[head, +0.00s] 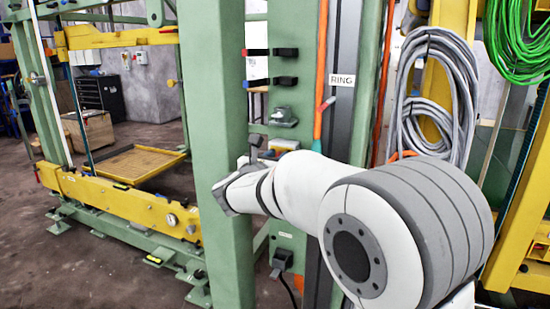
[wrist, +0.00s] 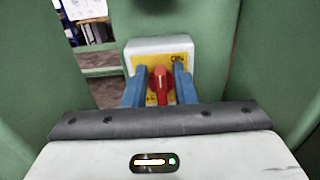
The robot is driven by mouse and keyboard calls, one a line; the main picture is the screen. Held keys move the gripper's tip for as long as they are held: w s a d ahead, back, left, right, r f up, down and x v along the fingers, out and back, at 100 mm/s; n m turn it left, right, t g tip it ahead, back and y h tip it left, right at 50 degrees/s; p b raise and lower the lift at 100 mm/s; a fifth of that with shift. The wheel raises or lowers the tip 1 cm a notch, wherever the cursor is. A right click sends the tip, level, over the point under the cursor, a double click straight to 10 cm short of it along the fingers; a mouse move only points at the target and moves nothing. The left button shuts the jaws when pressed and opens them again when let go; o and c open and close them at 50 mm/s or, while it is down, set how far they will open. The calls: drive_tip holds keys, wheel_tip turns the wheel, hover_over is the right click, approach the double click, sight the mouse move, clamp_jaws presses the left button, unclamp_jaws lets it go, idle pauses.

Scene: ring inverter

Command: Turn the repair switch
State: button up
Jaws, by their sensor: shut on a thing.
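The repair switch (wrist: 159,84) shows in the wrist view as a red knob on a yellow plate, marked "ON" at its upper right, on a pale box (wrist: 150,46). My gripper (wrist: 160,82) has its two blue fingers on either side of the red knob, shut on it. The red knob looks roughly upright.
A green post (head: 222,130) stands close to my wrist on its left. Grey cables (head: 440,90) hang at the right beside a yellow frame. A sign reading "RING" (head: 343,80) is on the column. Green panels flank the switch closely in the wrist view.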

drive_tip(key=shift+p, duration=0.3)
drive_tip(key=shift+r+n, duration=0.1)
drive_tip(key=shift+n, duration=0.2)
drive_tip(key=n+p, duration=0.1)
drive_tip(key=p, duration=0.1)
drive_tip(key=n+p, duration=0.1)
drive_tip(key=p, duration=0.1)
drive_tip(key=shift+a+r+n, duration=0.1)
drive_tip(key=shift+a+n, duration=0.2)
drive_tip(key=shift+n, duration=0.1)
clamp_jaws()
drive_tip(key=f+n+p, duration=0.1)
drive_tip(key=n+p, duration=0.3)
drive_tip(key=p, duration=0.1)
drive_tip(key=n+p, duration=0.5)
drive_tip(key=p, duration=0.1)
drive_tip(key=a+f+n+p, duration=0.1)
drive_tip(key=n+p, duration=0.4)
drive_tip(key=p, duration=0.1)
drive_tip(key=shift+w+f, duration=0.25)
drive_tip(key=shift+f, duration=0.1)
drive_tip(key=shift+f+n, duration=0.1)
drive_tip(key=shift+n, duration=0.3)
